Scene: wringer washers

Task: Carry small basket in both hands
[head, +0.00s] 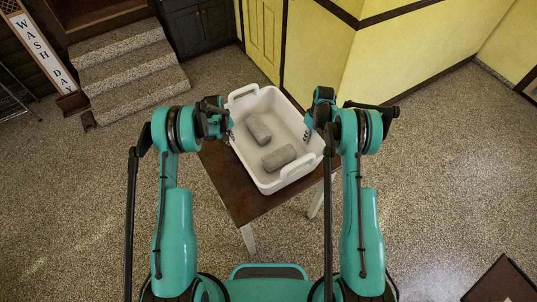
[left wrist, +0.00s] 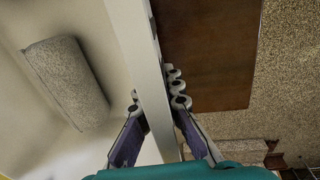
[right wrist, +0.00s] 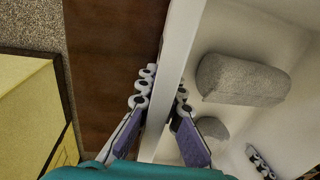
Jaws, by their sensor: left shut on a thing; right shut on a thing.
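A white basket (head: 267,178) with a handle opening at each end sits over a brown table in the head view. Two grey speckled blocks lie inside it, one farther back (head: 258,130) and one nearer (head: 278,158). My left gripper (left wrist: 155,112) is shut on the basket's left wall, one finger inside and one outside. My right gripper (right wrist: 163,100) is shut on the opposite wall in the same way. In the head view the right gripper (head: 308,133) shows best. I cannot tell whether the basket touches the table.
The brown table (head: 262,205) with white legs stands under the basket. Speckled steps (head: 125,70) are at the back left, beside a "WASH DAY" sign (head: 38,45). Yellow walls (head: 375,65) and dark cabinets (head: 198,30) bound the back. Speckled floor is open on both sides.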

